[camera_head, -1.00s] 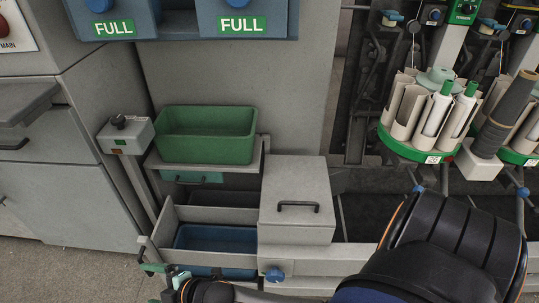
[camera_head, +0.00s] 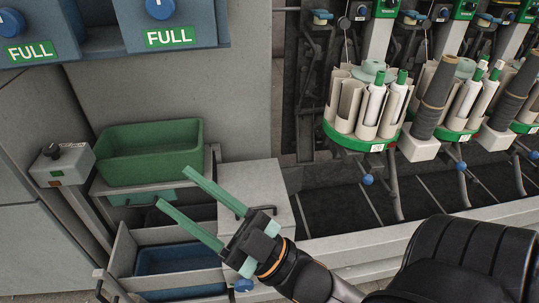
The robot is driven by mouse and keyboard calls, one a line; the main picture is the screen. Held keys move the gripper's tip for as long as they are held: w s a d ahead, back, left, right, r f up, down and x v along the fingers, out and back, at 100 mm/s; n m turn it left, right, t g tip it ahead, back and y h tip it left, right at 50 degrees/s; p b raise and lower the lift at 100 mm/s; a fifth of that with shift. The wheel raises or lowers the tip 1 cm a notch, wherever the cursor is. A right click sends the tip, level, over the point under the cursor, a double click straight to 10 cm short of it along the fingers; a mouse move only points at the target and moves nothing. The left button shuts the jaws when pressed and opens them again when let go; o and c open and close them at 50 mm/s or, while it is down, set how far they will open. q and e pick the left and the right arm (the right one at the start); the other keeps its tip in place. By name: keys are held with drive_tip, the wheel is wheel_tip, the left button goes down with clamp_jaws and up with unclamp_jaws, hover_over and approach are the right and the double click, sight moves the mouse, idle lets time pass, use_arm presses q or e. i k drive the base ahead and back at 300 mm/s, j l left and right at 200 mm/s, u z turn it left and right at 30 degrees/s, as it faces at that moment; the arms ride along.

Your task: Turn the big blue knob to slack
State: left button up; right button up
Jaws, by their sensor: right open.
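Several blue knobs are in view, and I cannot tell which one is the big knob. Two sit on blue-grey housings above green FULL labels, one at the top left (camera_head: 12,22) and one at the top (camera_head: 159,8). Another blue knob (camera_head: 243,285) is low on the front, just below my right gripper's body. No slack marking can be read. My right gripper (camera_head: 174,188) is open and empty, its two green fingers pointing up and left in front of the green bin and grey box. My left gripper is not in view.
A green bin (camera_head: 150,168) stands on a shelf above a blue bin (camera_head: 180,258). A grey lidded box (camera_head: 262,180) is beside them. A small control box (camera_head: 62,163) is at left. Round green-rimmed holders (camera_head: 360,143) with tubes, and grey cones (camera_head: 437,92), stand at right.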

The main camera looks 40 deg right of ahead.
sight(244, 285)
drive_tip(key=j+z, duration=0.1)
drive_tip(key=z, duration=0.35)
drive_tip(key=i+j+z, duration=0.1)
drive_tip(key=z, duration=0.3)
drive_tip(key=j+z, duration=0.2)
drive_tip(key=z, duration=0.25)
drive_tip(key=j+z, duration=0.35)
drive_tip(key=k+j+z, duration=0.15)
drive_tip(key=j+z, duration=0.15)
drive_tip(key=j, duration=0.15)
drive_tip(key=k+j+z, duration=0.1)
drive_tip(key=j, duration=0.35)
drive_tip(key=k+j+z, duration=0.1)
drive_tip(key=j, duration=0.35)
drive_tip(key=i+j, duration=0.15)
drive_tip(key=j, duration=0.15)
drive_tip(key=i+j, duration=0.15)
drive_tip(key=j, duration=0.15)
